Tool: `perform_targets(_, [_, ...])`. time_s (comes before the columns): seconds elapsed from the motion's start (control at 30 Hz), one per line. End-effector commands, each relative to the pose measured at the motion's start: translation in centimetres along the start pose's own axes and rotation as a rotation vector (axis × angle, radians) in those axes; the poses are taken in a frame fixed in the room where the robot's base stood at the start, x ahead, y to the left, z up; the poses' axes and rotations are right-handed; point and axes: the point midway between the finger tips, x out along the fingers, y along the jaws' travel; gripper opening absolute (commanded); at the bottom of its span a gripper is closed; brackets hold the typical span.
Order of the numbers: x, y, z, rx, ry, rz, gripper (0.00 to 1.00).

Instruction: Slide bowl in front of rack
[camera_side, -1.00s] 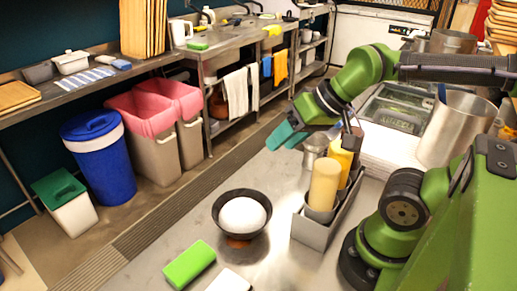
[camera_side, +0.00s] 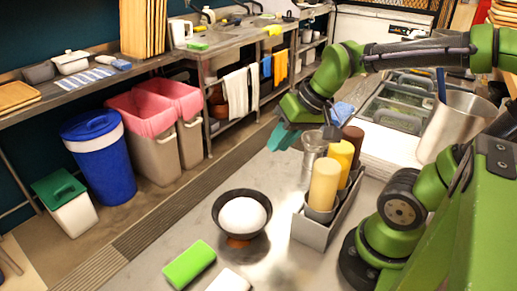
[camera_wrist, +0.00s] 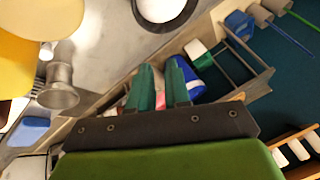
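A dark bowl (camera_side: 262,228) with a white rounded mound inside stands on the steel counter, left of the grey rack (camera_side: 308,232). The rack holds a pale yellow bottle (camera_side: 323,187), a yellow bottle (camera_side: 341,155) and a brown bottle. My gripper (camera_side: 284,137) has teal fingers and is in the air beyond the bowl, near the counter's far edge, apart from bowl and rack. In the wrist view, the fingers show a narrow gap with nothing between them. The bowl (camera_wrist: 185,18) is cut by the top edge of that view.
A green sponge (camera_side: 189,264) and a white block (camera_side: 229,281) lie in front of the bowl. A metal cup (camera_side: 314,145) stands behind the rack. A large steel pot (camera_side: 446,128) is at the right.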

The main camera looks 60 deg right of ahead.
Motion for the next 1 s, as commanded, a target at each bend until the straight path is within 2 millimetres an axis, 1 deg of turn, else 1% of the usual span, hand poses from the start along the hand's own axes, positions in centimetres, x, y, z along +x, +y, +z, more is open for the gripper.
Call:
perform_targets(0.03, [0.9, 0.6, -0.7, 0.009, -0.045, 0.025, 0.17])
perform_targets(0.27, [4.4, 2.6, -3.4, -0.049, -0.259, 0.066, 0.17])
perform_targets(0.37, [6.0, 3.6, -4.4, -0.1, -0.359, 0.049, 0.17])
perform_targets(0.53, [8.4, 4.9, -5.9, -0.224, -0.513, -0.042, 0.17])
perform_targets(0.63, [8.9, 4.8, -6.5, -0.321, -0.563, -0.114, 0.17])
perform_targets(0.8, [8.2, 3.9, -6.8, -0.454, -0.577, -0.188, 0.17])
perform_targets(1.0, [8.1, 3.8, -6.6, -0.495, -0.581, -0.208, 0.17])
